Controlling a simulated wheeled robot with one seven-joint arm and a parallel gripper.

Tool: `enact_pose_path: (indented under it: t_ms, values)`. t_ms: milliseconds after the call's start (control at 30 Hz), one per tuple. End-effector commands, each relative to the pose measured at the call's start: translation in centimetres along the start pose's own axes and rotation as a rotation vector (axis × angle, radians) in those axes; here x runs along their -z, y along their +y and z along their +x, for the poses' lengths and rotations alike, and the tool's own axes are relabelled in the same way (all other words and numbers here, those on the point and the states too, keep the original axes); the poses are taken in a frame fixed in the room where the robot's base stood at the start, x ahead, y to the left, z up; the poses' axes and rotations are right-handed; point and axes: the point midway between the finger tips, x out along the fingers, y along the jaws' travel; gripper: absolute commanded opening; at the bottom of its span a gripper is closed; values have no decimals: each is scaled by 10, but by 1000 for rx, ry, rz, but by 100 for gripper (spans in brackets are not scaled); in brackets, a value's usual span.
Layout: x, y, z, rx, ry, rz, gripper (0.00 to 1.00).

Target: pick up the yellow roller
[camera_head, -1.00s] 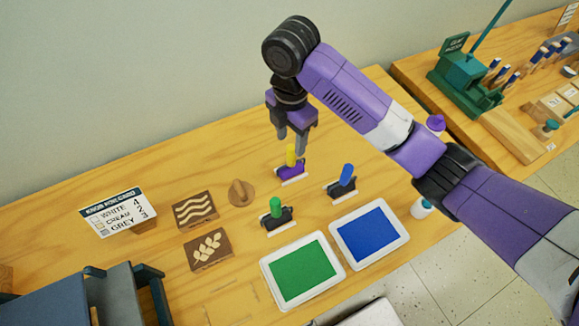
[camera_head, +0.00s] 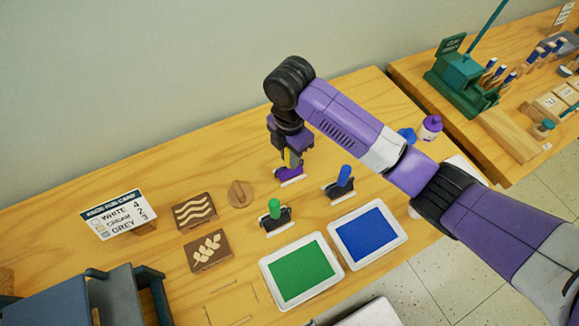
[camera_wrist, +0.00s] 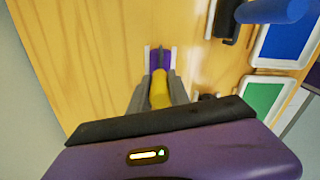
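The yellow roller has an upright yellow handle (camera_head: 289,158) on a purple head (camera_head: 289,174) and stands on the wooden table. My gripper (camera_head: 288,160) is lowered over it and hides part of the handle in the head view. In the wrist view, the yellow handle (camera_wrist: 159,92) lies between the two grey fingers of my gripper (camera_wrist: 159,84), with the purple head (camera_wrist: 160,58) beyond. The fingers stand one on each side of the handle and look open, with narrow gaps beside it.
A green-handled roller (camera_head: 275,208) and a blue-handled roller (camera_head: 344,176) stand close by. Green (camera_head: 301,268) and blue (camera_head: 367,233) trays lie in front. A round wooden piece (camera_head: 240,193), two patterned blocks and a sign (camera_head: 117,213) are to the left.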

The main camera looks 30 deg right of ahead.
Motion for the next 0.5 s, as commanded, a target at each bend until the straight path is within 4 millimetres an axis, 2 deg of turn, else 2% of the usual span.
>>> enact_pose_path:
  t_ms: [67,500]
  values:
    - [0,0,0,0,0,0,0]
    - [0,0,0,0,0,0,0]
